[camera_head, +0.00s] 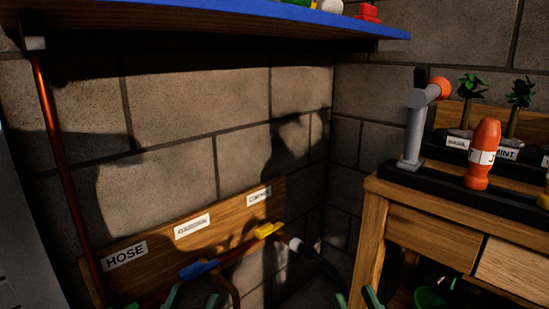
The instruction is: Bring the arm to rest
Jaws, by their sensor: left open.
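My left gripper (192,299) shows only as two green fingertips at the bottom edge, left of centre. They stand apart with nothing seen between them, so it is open. My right gripper (356,299) shows as two green fingertips at the bottom edge, right of centre. They are also apart, with nothing seen between them. The rest of both arms is out of view below. Both grippers appear in front of the wall corner, below the labelled board.
A wooden board (155,252) with labels, one reading HOSE, has pipes with a blue handle (199,268) and a yellow handle (268,230). A blue shelf (250,15) hangs above. A wooden workbench (410,205) at right carries an orange bottle (483,155) and plants.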

